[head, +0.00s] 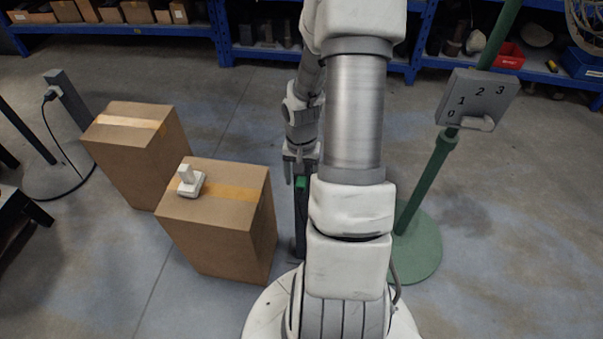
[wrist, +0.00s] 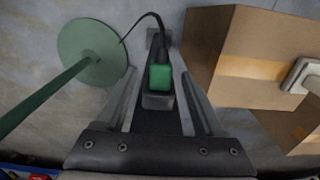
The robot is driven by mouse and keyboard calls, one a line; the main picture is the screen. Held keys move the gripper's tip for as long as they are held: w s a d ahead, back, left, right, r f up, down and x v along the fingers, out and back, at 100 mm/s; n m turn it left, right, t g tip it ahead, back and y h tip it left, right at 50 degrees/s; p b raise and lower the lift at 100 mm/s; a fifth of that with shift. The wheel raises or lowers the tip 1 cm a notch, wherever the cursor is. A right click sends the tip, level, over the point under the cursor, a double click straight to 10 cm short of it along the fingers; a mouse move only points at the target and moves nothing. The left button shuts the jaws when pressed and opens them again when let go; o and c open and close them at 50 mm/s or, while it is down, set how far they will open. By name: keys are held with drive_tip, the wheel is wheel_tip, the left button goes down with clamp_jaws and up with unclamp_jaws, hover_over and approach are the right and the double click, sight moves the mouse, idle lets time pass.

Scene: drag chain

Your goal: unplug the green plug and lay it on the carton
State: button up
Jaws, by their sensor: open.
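The green plug (head: 301,182) sits at the top of a slim dark post, just left of my arm. In the wrist view the green plug (wrist: 160,77) is upright in a dark socket (wrist: 158,101), with a black cable leading off from it. My gripper (head: 302,170) is open; in the wrist view its fingers (wrist: 158,90) lie on either side of the plug with gaps to both. I cannot tell how far above it they are. Two brown cartons stand to the left: the nearer carton (head: 225,215) and the farther carton (head: 125,160).
A white device (head: 190,182) stands on the nearer carton's top; the rest of that top is bare. A green stand (head: 415,205) with a numbered grey box (head: 478,98) is at right. Another black plug (head: 50,95) is at far left. Blue shelves (head: 130,32) line the back.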

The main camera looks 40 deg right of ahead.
drive_tip(key=shift+c, duration=0.3)
clamp_jaws()
idle(0.4)
